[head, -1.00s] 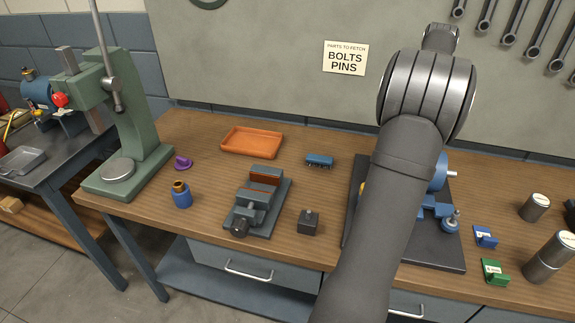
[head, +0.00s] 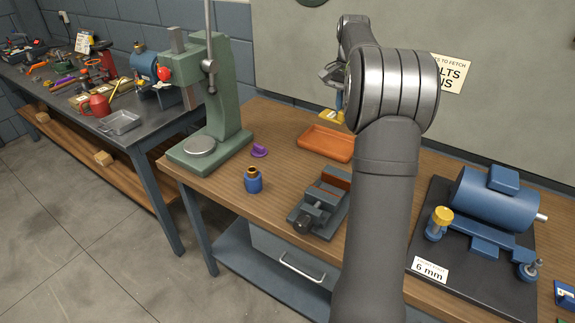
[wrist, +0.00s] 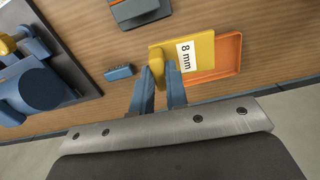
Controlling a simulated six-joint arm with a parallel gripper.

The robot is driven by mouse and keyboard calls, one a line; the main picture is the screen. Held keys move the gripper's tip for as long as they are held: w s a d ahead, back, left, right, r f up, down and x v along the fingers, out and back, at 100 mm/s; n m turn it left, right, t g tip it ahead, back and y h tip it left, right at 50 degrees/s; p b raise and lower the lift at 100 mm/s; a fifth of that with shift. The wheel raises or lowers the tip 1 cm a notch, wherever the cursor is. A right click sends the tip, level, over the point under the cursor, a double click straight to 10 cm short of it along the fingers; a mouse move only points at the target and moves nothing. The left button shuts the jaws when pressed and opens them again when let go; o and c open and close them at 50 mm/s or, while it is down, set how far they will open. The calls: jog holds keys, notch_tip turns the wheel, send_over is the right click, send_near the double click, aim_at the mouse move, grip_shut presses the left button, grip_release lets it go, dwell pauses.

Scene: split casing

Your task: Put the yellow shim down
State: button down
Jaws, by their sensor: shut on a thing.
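The yellow shim (wrist: 205,52) carries a white "8 mm" label and is held between the two fingertips of my gripper (wrist: 161,72) in the wrist view. In the head view the shim (head: 329,117) shows just above the back of the orange tray (head: 326,144), left of my arm. My gripper (head: 337,88) is partly hidden there by my own arm link. In the wrist view the shim overlaps the orange tray (wrist: 228,68) and hides part of it. The height of the shim above the tray is hard to tell.
A grey vise (head: 318,205), a blue bottle (head: 253,181) and a purple part (head: 259,151) stand in front of the tray. A small blue block (wrist: 118,72) lies beside it. The green press (head: 215,110) is at left, the blue motor (head: 497,198) on its dark plate at right.

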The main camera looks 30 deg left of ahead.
aim_at(330, 118)
jog(key=a, duration=0.1)
jog(key=s+a, duration=0.1)
jog(key=a, duration=0.1)
jog(key=shift+s+n, duration=0.35)
jog(key=shift+n, duration=0.05)
notch_tip(330, 118, down, 11)
jog(key=a+f, duration=0.2)
jog(key=a, duration=0.1)
jog(key=a+f, duration=0.2)
jog(key=a, duration=0.2)
jog(key=s+a+f, duration=0.1)
jog(key=a+f, duration=0.2)
jog(key=a, duration=0.1)
jog(key=shift+a, duration=0.1)
jog(key=shift+f, duration=2)
jog(key=shift+f, duration=0.1)
jog(key=c, duration=1.4)
grip_release()
jog(key=shift+c, duration=0.2)
notch_tip(330, 118, up, 12)
